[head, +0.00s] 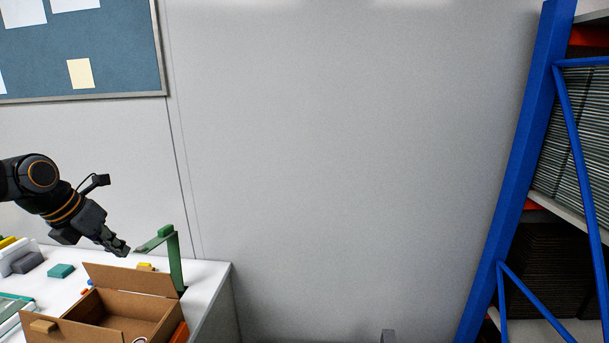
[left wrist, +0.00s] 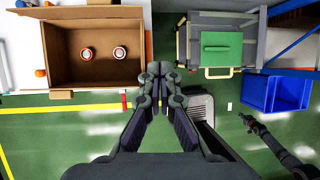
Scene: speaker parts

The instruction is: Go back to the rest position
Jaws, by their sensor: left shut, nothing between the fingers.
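My left gripper (head: 121,248) is in the air at the left of the head view, above the white table and near the open cardboard box (head: 110,335). Its fingers are together and hold nothing. In the left wrist view the fingertips (left wrist: 159,70) meet above the green floor, to the right of the box. My right arm shows at the lower right of the left wrist view, with its gripper (left wrist: 246,120) small and dark. I cannot make out its fingers.
The box holds two round orange-and-white parts (left wrist: 120,53). A green stand (head: 175,262) rises behind it on the table (head: 215,285). A grey cart (left wrist: 190,45) and a blue bin (left wrist: 290,93) show below. A blue rack (head: 515,170) stands at the right.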

